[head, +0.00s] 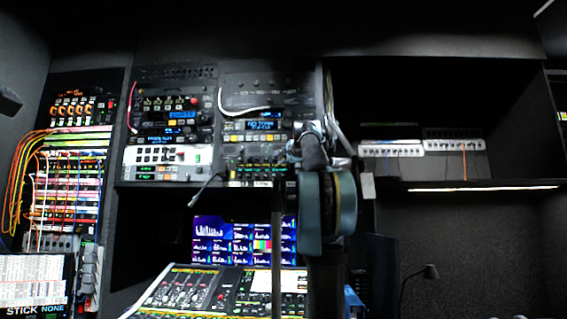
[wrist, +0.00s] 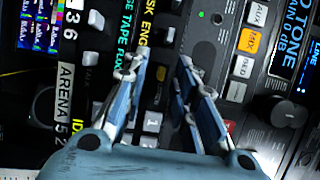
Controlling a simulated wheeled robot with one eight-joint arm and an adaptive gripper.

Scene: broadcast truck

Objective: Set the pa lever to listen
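My gripper (wrist: 160,68) is open in the wrist view. Its two blue-and-metal fingers stand apart in front of a black control panel (wrist: 95,118), with no object held between them. Panel labels seem to read DESK, TAPE and ARENA. I cannot make out a PA lever or a listen mark; the fingers hide part of the panel. In the head view my arm blocks the right edge of the equipment rack (head: 262,100), and the fingertips cannot be made out.
A mixing desk (head: 230,291) and lit monitors (head: 222,242) lie below the rack. A patch bay (head: 72,180) with orange cables stands at the left. A shelf (head: 480,185) with two grey units is at the right. A black knob (wrist: 288,113) is right of my fingers.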

